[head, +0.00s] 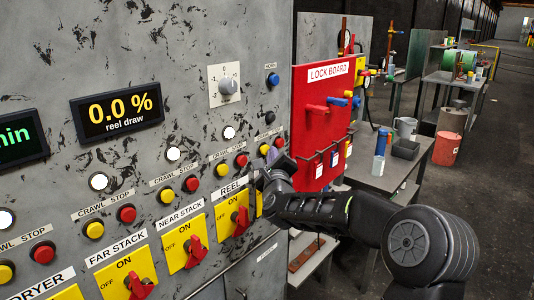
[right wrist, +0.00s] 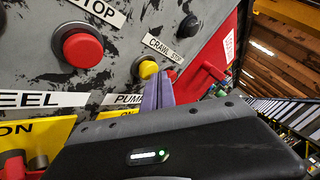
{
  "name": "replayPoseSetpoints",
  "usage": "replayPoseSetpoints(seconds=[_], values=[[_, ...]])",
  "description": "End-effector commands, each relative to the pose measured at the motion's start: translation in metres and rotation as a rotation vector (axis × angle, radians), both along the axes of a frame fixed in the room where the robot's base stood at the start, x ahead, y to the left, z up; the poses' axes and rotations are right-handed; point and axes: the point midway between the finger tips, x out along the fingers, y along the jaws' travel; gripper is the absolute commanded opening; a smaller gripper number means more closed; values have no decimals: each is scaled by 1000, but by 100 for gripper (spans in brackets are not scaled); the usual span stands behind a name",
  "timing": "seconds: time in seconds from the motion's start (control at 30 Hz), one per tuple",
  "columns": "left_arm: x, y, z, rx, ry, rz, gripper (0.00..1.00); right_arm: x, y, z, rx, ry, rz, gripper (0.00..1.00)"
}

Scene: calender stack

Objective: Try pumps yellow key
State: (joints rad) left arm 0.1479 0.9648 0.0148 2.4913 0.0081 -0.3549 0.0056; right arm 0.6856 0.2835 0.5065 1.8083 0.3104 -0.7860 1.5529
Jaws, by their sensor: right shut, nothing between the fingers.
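The yellow CRAWL button of the PUMPS column (right wrist: 148,69) shows in the right wrist view, just beside my fingertips. In the head view this yellow button (head: 263,149) is just above my gripper. The PUMPS label (right wrist: 127,98) is partly covered by my gripper. My right gripper (right wrist: 160,90) is shut and empty, its purple fingers pointing at the panel by the button. Whether the fingertips touch it I cannot tell. In the head view my right gripper (head: 262,167) largely hides the PUMPS switch. My left gripper is not in view.
The REEL red stop button (right wrist: 82,48) is left of my fingers. The PUMPS red stop button (head: 279,142) is right of the yellow one. The REEL switch (head: 240,221) stands out below left. A red lock board (head: 322,125) is close on the right.

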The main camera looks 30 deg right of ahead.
Motion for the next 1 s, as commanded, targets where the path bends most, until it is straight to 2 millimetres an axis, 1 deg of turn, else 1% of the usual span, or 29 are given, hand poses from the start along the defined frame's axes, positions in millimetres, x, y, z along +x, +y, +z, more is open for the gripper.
replayPoseSetpoints(seconds=[0.03, 0.2, 0.57, 0.67, 0.77, 1.0], values=[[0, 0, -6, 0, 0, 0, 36, -3, 0, -2, -2, -1, 0, 0], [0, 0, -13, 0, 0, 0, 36, -11, -3, -1, -1, -2, -1, 0], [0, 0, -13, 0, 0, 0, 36, -12, -3, -1, 1, 0, -1, 0], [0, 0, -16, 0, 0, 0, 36, -14, -4, -2, 0, 0, 0, 0], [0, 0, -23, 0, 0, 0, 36, -19, -6, -3, -1, 0, -1, 0], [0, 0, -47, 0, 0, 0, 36, -42, -13, -5, -3, -2, -1, 0]])
